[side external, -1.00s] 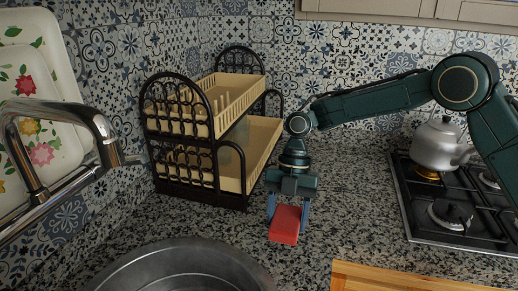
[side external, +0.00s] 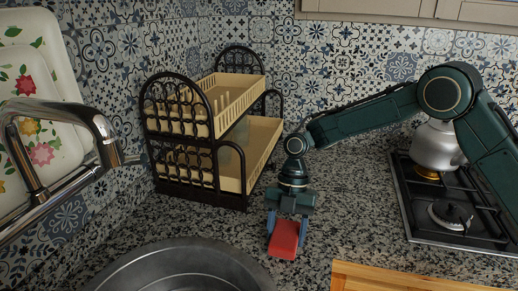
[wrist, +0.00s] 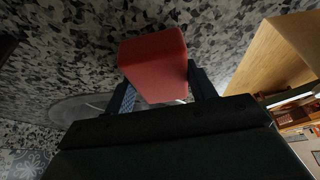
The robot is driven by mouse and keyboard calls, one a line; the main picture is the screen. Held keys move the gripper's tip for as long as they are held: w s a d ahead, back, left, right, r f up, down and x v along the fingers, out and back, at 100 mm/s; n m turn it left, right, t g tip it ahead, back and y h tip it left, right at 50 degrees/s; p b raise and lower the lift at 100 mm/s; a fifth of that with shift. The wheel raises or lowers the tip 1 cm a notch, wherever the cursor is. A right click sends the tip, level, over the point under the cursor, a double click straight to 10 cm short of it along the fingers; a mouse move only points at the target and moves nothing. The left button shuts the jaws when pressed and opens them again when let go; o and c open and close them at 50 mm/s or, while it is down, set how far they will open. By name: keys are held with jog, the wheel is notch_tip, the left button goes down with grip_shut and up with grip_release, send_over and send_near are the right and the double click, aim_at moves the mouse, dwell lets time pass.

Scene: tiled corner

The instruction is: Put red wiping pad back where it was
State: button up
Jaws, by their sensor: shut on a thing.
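The red wiping pad (side external: 284,240) is a red block between the blue fingers of my gripper (side external: 286,233). My gripper points down over the speckled counter, between the sink and the wooden board. In the wrist view the pad (wrist: 153,62) fills the space between the fingers of my gripper (wrist: 158,88), its far end sticking out beyond them. My gripper is shut on it. I cannot tell whether the pad's lower end touches the counter.
A round metal sink (side external: 180,270) lies at the front left. A wooden board (side external: 400,278) lies at the front right. A dark two-tier dish rack (side external: 200,150) stands behind on the left. A kettle (side external: 435,150) stands on the stove (side external: 470,220) at right. Speckled counter (side external: 350,205) between is clear.

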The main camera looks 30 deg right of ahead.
jog(key=shift+f, duration=0.15)
jog(key=o, duration=1)
jog(key=shift+c, duration=0.2)
jog(key=v, duration=1)
jog(key=shift+v, duration=1.05)
jog(key=shift+r, duration=0.2)
